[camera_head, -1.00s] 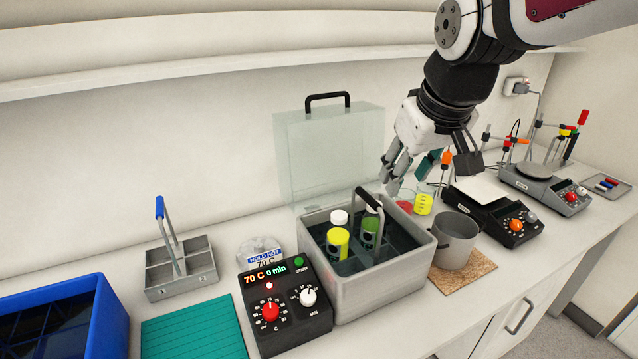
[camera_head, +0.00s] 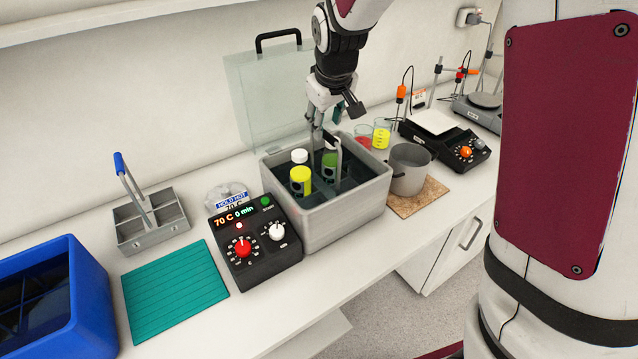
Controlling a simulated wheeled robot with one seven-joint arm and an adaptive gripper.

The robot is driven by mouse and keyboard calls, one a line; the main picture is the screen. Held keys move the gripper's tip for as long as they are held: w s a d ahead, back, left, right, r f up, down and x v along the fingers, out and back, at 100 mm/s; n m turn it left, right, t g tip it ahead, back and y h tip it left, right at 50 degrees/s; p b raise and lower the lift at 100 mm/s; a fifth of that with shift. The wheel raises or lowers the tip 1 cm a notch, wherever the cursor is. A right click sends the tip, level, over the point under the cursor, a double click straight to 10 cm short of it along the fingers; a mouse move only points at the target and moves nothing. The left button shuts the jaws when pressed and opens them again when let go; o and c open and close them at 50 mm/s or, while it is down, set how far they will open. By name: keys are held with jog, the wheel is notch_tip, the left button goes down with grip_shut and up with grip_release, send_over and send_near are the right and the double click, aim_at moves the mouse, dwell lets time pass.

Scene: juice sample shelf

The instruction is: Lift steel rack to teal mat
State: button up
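A steel rack (camera_head: 339,157) stands inside the grey water bath (camera_head: 340,222), with its carrying handle rising above the bath rim. A yellow bottle (camera_head: 300,181) and a green bottle (camera_head: 331,166), along with a white cap, show in the bath around the handle. The rack's lower part is hidden by the bath walls and dark water. My gripper (camera_head: 319,128) points down at the top of the handle, with its fingers overlapping it. Whether the fingers are closed on it cannot be made out. The teal mat (camera_head: 175,290) lies flat and bare on the counter at left.
The bath's black control box (camera_head: 255,245) stands between bath and mat. A second grey rack with a blue handle (camera_head: 150,222) sits behind the mat, a blue bin (camera_head: 85,300) left of it. A clear lid (camera_head: 262,90) stands behind the bath; a grey pot (camera_head: 410,168) is right.

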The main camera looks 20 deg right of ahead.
aim_at(326, 132)
jog(key=shift+p+x, duration=0.55)
jog(key=shift+x, duration=2.2)
jog(key=shift+s, duration=0.15)
jog(key=shift+d, duration=0.1)
grip_shut()
